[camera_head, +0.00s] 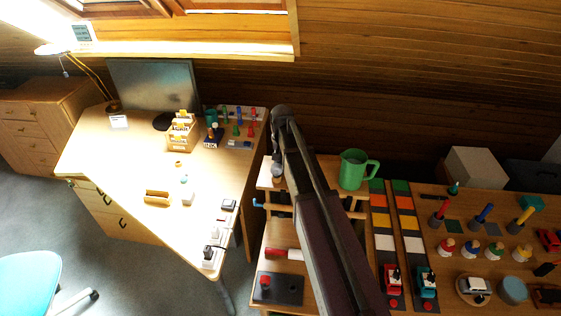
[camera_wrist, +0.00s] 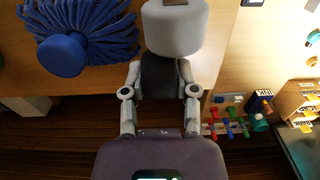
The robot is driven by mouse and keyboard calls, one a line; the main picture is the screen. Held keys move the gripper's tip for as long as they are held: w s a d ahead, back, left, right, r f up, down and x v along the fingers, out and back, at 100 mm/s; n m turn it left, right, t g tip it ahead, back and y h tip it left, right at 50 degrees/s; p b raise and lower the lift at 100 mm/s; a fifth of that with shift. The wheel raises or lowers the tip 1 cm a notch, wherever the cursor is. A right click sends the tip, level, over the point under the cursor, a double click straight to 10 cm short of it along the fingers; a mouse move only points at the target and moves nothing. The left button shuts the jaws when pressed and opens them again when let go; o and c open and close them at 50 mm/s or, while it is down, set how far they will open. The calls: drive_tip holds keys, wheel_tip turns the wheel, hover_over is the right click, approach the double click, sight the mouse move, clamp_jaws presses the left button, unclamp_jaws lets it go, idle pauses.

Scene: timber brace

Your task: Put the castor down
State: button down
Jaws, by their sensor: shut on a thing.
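In the wrist view my gripper (camera_wrist: 160,72) is shut on a pale grey, rounded thing (camera_wrist: 175,30), which I take to be the castor. It extends beyond the fingertips, and a small brown patch shows at its top edge. It shows over a light wooden surface (camera_wrist: 105,77); I cannot tell whether it touches that surface. In the head view my arm crosses the middle, and the fingers and the castor cannot be made out there.
A blue stringy mop-like thing (camera_wrist: 62,55) lies left of the castor. The desk (camera_head: 125,165) holds a monitor (camera_head: 153,85), pegs and small items. A green jug (camera_head: 354,169) stands just right of my arm. The bench further right (camera_head: 460,215) is crowded with toys.

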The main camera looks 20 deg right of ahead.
drive_tip(key=shift+f+b, duration=0.4)
drive_tip(key=shift+b, duration=0.05)
drive_tip(key=shift+c, duration=1.9)
unclamp_jaws()
drive_tip(key=shift+r, duration=0.1)
drive_tip(key=shift+r, duration=0.1)
wheel_tip(320, 180, up, 12)
drive_tip(key=p, duration=1.3)
drive_tip(key=shift+r, duration=0.2)
drive_tip(key=s+a+n, duration=0.2)
drive_tip(key=s, duration=0.9)
drive_tip(key=s+a+n, duration=0.2)
drive_tip(key=s, duration=0.8)
drive_tip(key=shift+s+a+n, duration=0.3)
drive_tip(key=shift+s+a, duration=0.05)
drive_tip(key=shift+f, duration=0.1)
